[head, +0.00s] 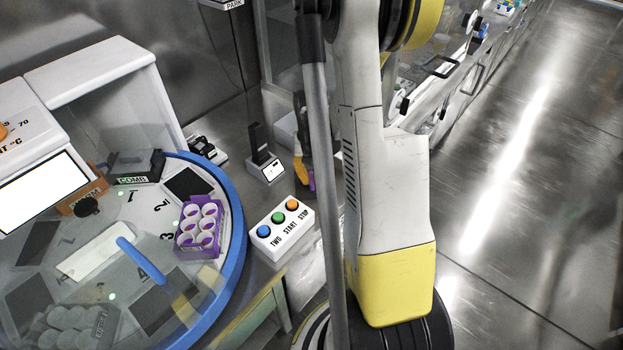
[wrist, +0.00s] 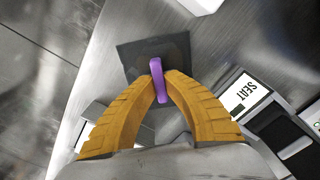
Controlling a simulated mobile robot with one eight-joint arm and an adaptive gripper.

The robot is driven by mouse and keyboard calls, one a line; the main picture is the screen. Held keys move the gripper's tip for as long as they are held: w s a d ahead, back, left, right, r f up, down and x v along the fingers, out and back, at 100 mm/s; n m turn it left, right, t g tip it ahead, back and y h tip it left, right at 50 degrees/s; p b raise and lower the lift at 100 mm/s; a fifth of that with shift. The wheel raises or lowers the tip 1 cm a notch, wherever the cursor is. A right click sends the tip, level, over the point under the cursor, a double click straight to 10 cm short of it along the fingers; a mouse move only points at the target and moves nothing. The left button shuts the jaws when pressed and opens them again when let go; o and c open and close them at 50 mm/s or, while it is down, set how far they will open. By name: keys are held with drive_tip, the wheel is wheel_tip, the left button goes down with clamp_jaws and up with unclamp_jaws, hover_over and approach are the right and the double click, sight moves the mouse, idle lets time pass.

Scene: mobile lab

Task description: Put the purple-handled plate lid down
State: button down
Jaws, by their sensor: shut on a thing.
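My gripper (wrist: 162,86) has two orange fingers, shut on the upright purple handle (wrist: 155,67) of the plate lid. A dark square (wrist: 129,50) lies behind the handle in the wrist view. I cannot tell whether it is the lid's own plate or a pad under it, nor whether the lid touches the surface. In the head view my gripper (head: 300,165) is partly hidden behind my arm, with a bit of the purple handle (head: 311,181) showing at its tip.
A device marked SEAT (wrist: 243,96) stands close on the right in the wrist view. In the head view, a button box (head: 281,230), a small device with a black upright (head: 265,165) and a blue-rimmed round table (head: 238,235) with a purple tube rack (head: 199,229) are nearby.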

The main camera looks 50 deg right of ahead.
sight(311, 177)
drive_tip(key=shift+f, duration=0.1)
drive_tip(key=shift+f, duration=0.15)
drive_tip(key=c, duration=1.6)
unclamp_jaws()
drive_tip(key=shift+o, duration=0.2)
drive_tip(key=shift+r, duration=0.2)
wheel_tip(311, 177, up, 12)
drive_tip(key=p, duration=0.5)
drive_tip(key=s+a+r+n+t, duration=0.2)
drive_tip(key=a+r, duration=0.3)
drive_tip(key=a, duration=0.3)
drive_tip(key=s+a+r+n+t, duration=0.2)
drive_tip(key=a+r+n, duration=0.1)
drive_tip(key=a, duration=0.6)
drive_tip(key=s+a+r+n+t, duration=0.1)
drive_tip(key=a+r+n+t, duration=0.2)
drive_tip(key=a+r, duration=0.3)
drive_tip(key=shift+s+a+r, duration=0.3)
drive_tip(key=shift+s+a, duration=0.1)
drive_tip(key=shift+a, duration=1)
